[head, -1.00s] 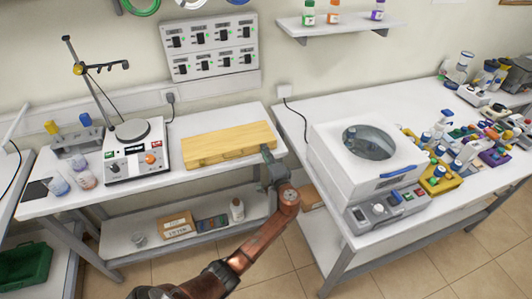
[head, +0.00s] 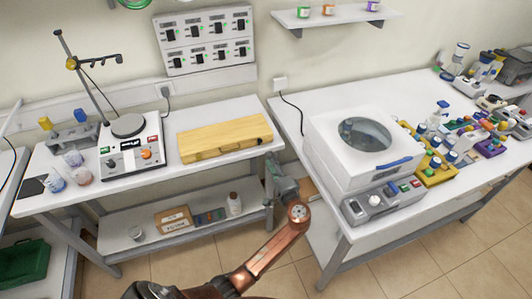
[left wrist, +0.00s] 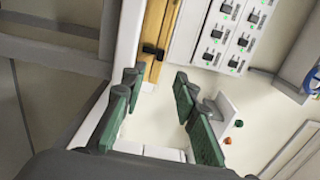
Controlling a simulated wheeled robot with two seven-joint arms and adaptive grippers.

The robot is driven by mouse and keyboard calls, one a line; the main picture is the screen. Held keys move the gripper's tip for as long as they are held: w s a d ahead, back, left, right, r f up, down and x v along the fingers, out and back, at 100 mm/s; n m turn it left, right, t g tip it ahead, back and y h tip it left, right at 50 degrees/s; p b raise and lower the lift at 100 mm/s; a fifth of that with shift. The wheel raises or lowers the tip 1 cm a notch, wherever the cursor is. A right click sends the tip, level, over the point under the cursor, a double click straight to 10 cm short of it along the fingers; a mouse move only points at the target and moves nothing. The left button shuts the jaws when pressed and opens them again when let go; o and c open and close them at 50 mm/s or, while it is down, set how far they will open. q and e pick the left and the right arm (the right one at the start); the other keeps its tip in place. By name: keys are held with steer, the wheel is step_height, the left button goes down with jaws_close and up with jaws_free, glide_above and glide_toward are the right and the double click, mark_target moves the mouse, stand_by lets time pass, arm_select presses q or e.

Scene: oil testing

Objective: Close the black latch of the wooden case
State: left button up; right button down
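The closed light-wood case (head: 225,138) lies flat on the left table, with a handle on its front side. In the left wrist view the case (left wrist: 155,30) runs down from the top edge, and a black latch (left wrist: 151,51) shows on it near its end. I cannot tell whether this latch is fastened. My left gripper (head: 275,168) is beside the right end of the left table, apart from the case. In the left wrist view its green fingers (left wrist: 157,112) are spread wide with nothing held between them. My right gripper is not in view.
A hotplate stirrer (head: 130,145) with a stand is left of the case. A white centrifuge (head: 365,150) stands on the right table, with coloured tube racks (head: 440,170) beside it. A gap separates the tables. The lower shelf (head: 140,240) holds a box and a bottle.

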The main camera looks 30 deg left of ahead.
arm_select(q)
steer(key=shift+v, duration=1.2)
steer(key=s+a+f+m+g+h, duration=0.1)
steer(key=s+f+h, duration=0.15)
steer(key=f, duration=1.05)
steer(key=s+a+f+m+g+h, duration=0.1)
steer(key=f+h, duration=0.2)
steer(key=f, duration=1)
steer(key=s+f+g+h, duration=0.2)
steer(key=s+f, duration=0.4)
steer(key=f, duration=0.4)
steer(key=s+f+g+h, duration=0.1)
steer(key=s+f+g, duration=0.1)
steer(key=s+f, duration=0.7)
steer(key=s+f+n+g+h, duration=0.2)
steer(key=s+f+n+h, duration=0.1)
steer(key=s+f, duration=1.35)
steer(key=s+f+n+g+h, duration=0.1)
steer(key=s+f+n, duration=0.1)
steer(key=s, duration=1.2)
steer(key=s+f+n+g+h, duration=0.1)
steer(key=s+f+n, duration=0.2)
steer(key=s, duration=1.2)
step_height(320, 180, down, 2)
steer(key=shift+s+d+f+g, duration=0.15)
steer(key=shift+s+d+g, duration=0.2)
steer(key=shift+d+g, duration=0.1)
